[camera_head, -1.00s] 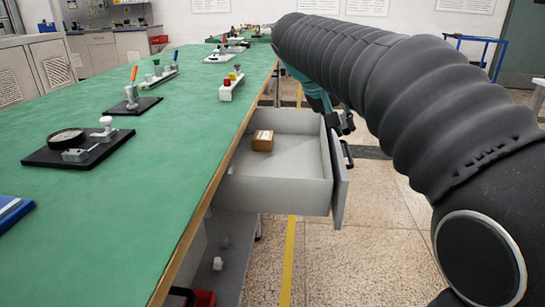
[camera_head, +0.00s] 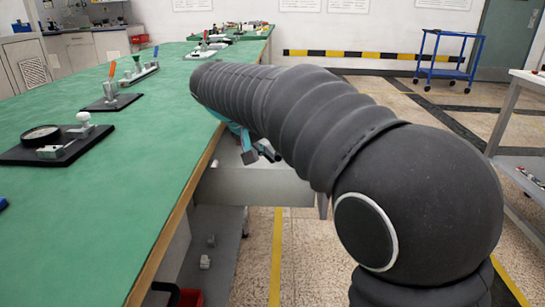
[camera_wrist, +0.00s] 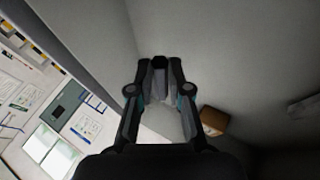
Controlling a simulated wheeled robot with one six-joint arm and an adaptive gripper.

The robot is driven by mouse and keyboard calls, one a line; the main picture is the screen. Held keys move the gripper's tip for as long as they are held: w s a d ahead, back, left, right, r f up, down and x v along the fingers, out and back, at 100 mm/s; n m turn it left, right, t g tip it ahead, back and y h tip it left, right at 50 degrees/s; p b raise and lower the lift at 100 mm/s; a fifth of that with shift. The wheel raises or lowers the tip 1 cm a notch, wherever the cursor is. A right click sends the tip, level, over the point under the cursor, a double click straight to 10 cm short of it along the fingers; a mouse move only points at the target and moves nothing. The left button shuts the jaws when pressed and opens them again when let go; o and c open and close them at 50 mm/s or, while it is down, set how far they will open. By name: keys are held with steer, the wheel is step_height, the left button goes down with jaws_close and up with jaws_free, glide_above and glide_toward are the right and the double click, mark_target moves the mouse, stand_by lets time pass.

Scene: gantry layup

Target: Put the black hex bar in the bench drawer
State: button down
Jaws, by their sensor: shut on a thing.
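The open grey bench drawer (camera_head: 255,188) juts out from under the green bench. My arm hides much of its inside in the head view. My gripper (camera_head: 263,153) is low over the drawer, beside the bench edge. In the wrist view my gripper (camera_wrist: 160,75) is shut on a dark piece, the black hex bar (camera_wrist: 160,62); only a short dark end of it shows between the fingertips. Grey drawer surfaces (camera_wrist: 245,60) fill most of that view around the fingers. I cannot tell whether the bar touches the drawer.
A small brown box (camera_wrist: 213,120) is inside the drawer, right of the fingers in the wrist view. The green bench top (camera_head: 110,190) carries a dial gauge on a black plate (camera_head: 42,140) and other fixtures. A blue cart (camera_head: 445,60) stands far back.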

steer(key=shift+f, duration=0.45)
steer(key=shift+f+b, duration=0.4)
steer(key=shift+f, duration=0.25)
steer(key=c, duration=1.1)
jaws_free()
steer(key=shift+r, duration=0.15)
steer(key=shift+r+p, duration=0.3)
steer(key=shift+p, duration=0.05)
steer(key=p+v, duration=0.2)
steer(key=v, duration=1)
steer(key=shift+r, duration=0.2)
